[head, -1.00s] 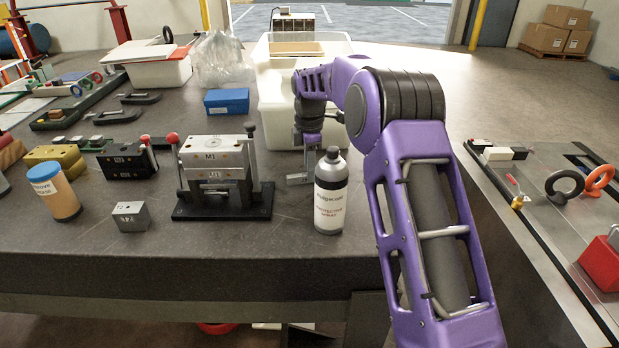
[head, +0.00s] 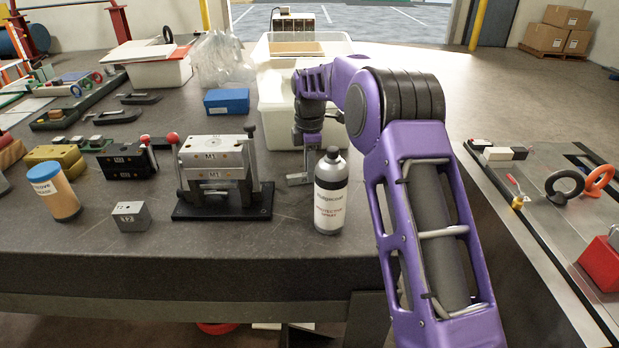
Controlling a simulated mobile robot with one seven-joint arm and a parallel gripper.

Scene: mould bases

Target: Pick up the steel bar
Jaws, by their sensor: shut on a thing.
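My gripper (head: 311,165) points down at the middle of the bench, just behind and left of the spray bottle (head: 330,190). It is shut on a small light grey piece, which looks like the steel bar (head: 297,179), at its fingertips. The bottle and the arm hide part of the jaws. I cannot tell whether the bar touches the bench.
A clamped mould base (head: 222,175) with upright levers stands left of the gripper. A steel block (head: 131,216) and an orange tub (head: 54,192) are further left. A blue box (head: 227,101) and white bins (head: 272,105) stand behind. The bench front is clear.

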